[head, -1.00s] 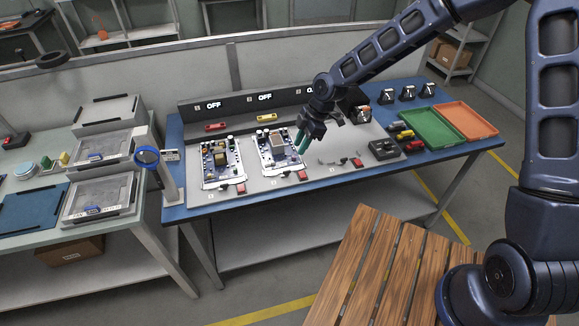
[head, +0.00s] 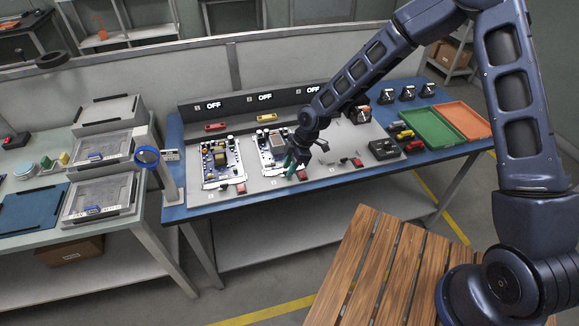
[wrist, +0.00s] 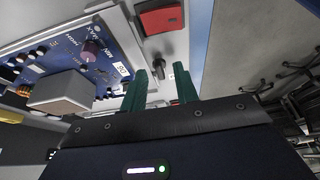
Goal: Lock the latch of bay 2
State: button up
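The bay 2 board (head: 270,150) is a blue circuit board on the middle of the grey fixture. It shows in the wrist view (wrist: 75,60) with a purple knob and a grey block. At its front edge is a red block (head: 302,175), also seen in the wrist view (wrist: 162,18). Beside the red block is a small dark latch lever (wrist: 158,48). My gripper (head: 289,172) is low over the front of bay 2. In the wrist view its green fingers (wrist: 160,70) are apart, with the lever ahead of the gap. Contact cannot be told.
The bay 1 board (head: 222,160) is at left, and bay 3 at right has no board. OFF displays (head: 265,97) stand behind. A green tray (head: 432,128) and an orange tray (head: 464,118) lie at the right.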

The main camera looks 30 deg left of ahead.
grip_shut()
dwell(0.3)
jog(key=m, duration=0.2)
jog(key=m+t+y, duration=0.1)
jog(key=m, duration=0.1)
jog(key=m+t, duration=0.1)
jog(key=m, duration=0.1)
jog(key=shift+s+d+m, duration=0.1)
jog(key=shift+s+m, duration=0.25)
jog(key=shift+m, duration=0.05)
jog(key=m+t, duration=0.1)
jog(key=m, duration=0.3)
jog(key=m+t, duration=0.1)
jog(key=m, duration=0.1)
jog(key=shift+s+t, duration=0.25)
jog(key=shift+t, duration=0.05)
jog(key=shift+s+m+t+h, duration=0.15)
jog(key=shift+m+t, duration=0.3)
jog(key=shift+m, duration=0.75)
jog(key=shift+w+m+t+h, duration=0.1)
jog(key=shift+m+t+h, duration=0.25)
jog(key=shift+m, duration=1.15)
